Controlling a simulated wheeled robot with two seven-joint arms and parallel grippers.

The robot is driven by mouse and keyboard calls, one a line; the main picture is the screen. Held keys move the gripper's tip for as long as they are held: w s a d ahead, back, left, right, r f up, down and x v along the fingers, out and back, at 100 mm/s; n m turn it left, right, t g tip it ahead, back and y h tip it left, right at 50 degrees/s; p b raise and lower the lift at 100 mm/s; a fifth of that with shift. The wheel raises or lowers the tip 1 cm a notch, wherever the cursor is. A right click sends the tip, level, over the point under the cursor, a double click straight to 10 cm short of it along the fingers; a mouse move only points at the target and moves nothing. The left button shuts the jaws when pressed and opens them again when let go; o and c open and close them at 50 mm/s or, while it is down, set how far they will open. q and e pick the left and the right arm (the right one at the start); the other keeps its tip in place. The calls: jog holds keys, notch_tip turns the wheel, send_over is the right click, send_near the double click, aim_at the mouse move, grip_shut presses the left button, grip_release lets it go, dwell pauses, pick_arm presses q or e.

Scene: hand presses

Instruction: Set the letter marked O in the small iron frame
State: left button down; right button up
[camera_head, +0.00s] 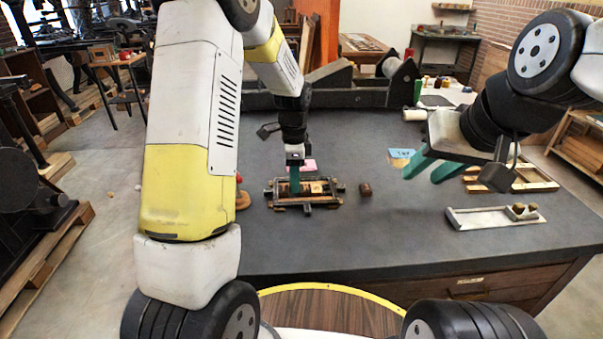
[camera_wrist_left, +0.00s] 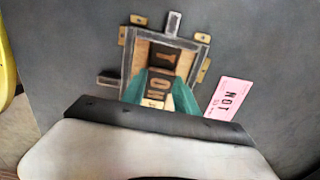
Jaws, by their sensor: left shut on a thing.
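The small iron frame (camera_head: 329,204) lies on the dark bench; the left wrist view shows it from above (camera_wrist_left: 126,62), with wooden letter blocks inside. My left gripper (camera_head: 295,190) reaches down into it. In the left wrist view its green fingers (camera_wrist_left: 160,84) are shut on a wooden block that appears to be the letter O (camera_wrist_left: 153,82), low inside the frame. Another letter block, looking like a T or Y (camera_wrist_left: 163,58), is above it in that view. Whether the held block touches the frame floor is hidden. My right gripper (camera_head: 432,168) is open and empty above the bench at right.
A pink card reading NOT (camera_wrist_left: 230,98) lies beside the frame. A small brown block (camera_head: 365,189) lies right of it. A blue card (camera_head: 400,154), a wooden frame (camera_head: 535,178) and a pale tray (camera_head: 475,221) are further right. The front bench is clear.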

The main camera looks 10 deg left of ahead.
pick_arm(q)
notch_tip(320, 180, down, 2)
jog(key=shift+f, duration=0.1)
jog(key=shift+s, duration=0.1)
